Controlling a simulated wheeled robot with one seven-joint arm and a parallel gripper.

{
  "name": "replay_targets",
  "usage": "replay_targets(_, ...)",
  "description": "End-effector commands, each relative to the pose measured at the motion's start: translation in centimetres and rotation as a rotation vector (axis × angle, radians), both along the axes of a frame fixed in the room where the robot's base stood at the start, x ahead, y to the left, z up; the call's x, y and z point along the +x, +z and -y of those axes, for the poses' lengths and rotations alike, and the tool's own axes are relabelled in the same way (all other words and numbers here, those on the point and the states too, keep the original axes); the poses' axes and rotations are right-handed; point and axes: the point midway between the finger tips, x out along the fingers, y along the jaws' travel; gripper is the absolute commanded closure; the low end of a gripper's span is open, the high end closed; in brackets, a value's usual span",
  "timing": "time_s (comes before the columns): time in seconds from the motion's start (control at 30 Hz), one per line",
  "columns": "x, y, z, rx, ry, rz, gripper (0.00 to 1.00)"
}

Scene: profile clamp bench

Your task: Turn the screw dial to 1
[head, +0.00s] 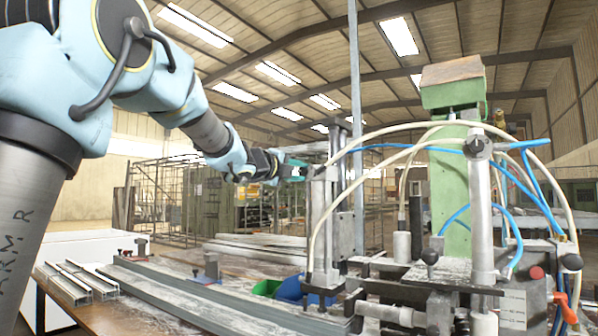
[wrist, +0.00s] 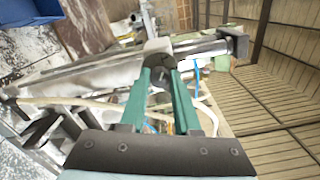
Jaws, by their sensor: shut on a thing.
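My gripper (head: 297,171) reaches in from the left in the head view, level with the upper end of a grey metal clamp column (head: 322,215). In the wrist view its two green fingers (wrist: 164,76) close from both sides on a small dark grey round part, which I take for the screw dial (wrist: 158,59). The dial sits at a pale block on a long metal cylinder. In the head view the dial is too small and covered to make out. No numbers or pointer can be read on it.
A green post (head: 456,190) and a second metal cylinder (head: 481,215) stand right of the column. Pale hoses (head: 395,128) and blue hoses (head: 515,185) loop around them. Long metal profiles (head: 215,300) lie on the bench below. A blue bin (head: 290,290) stands behind them.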

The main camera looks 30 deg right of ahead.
Motion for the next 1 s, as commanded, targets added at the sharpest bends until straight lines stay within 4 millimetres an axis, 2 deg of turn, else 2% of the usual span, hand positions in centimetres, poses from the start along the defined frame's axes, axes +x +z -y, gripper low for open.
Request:
replay_targets(0.3, 0.1, -0.1, 0.0, 0.000, 0.002, -0.003, 1.00)
replay_targets(0.33, 0.1, -0.1, 0.0, 0.000, 0.002, -0.003, 0.67)
replay_targets(0.6, 0.0, 0.0, 0.0, 0.000, 0.001, -0.002, 0.39)
replay_targets(0.87, 0.0, 0.0, -0.1, -0.001, 0.001, -0.001, 0.39)
replay_targets(1.0, -0.7, -0.1, -1.3, -0.001, 0.002, 0.000, 0.39)
